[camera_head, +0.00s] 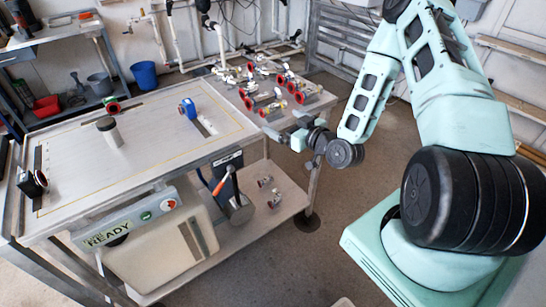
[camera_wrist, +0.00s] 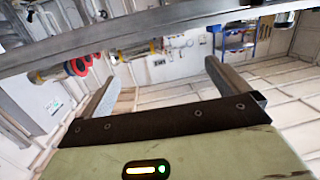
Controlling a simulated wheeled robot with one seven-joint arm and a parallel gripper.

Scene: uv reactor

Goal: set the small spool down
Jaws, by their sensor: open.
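Several pipe spools with red flanges (camera_head: 295,84) lie on the right-hand bench top (camera_head: 232,93). I cannot tell which one is the small spool. My gripper (camera_head: 280,136) is at the near edge of that bench, close to the right corner of the left-hand table. In the wrist view my gripper (camera_wrist: 163,84) has its fingers wide apart, with nothing between them. Part of a spool with a red flange (camera_wrist: 76,67) shows there beyond the left finger, past a grey metal edge.
Small fittings (camera_head: 275,199) lie on the lower shelf (camera_head: 240,228).

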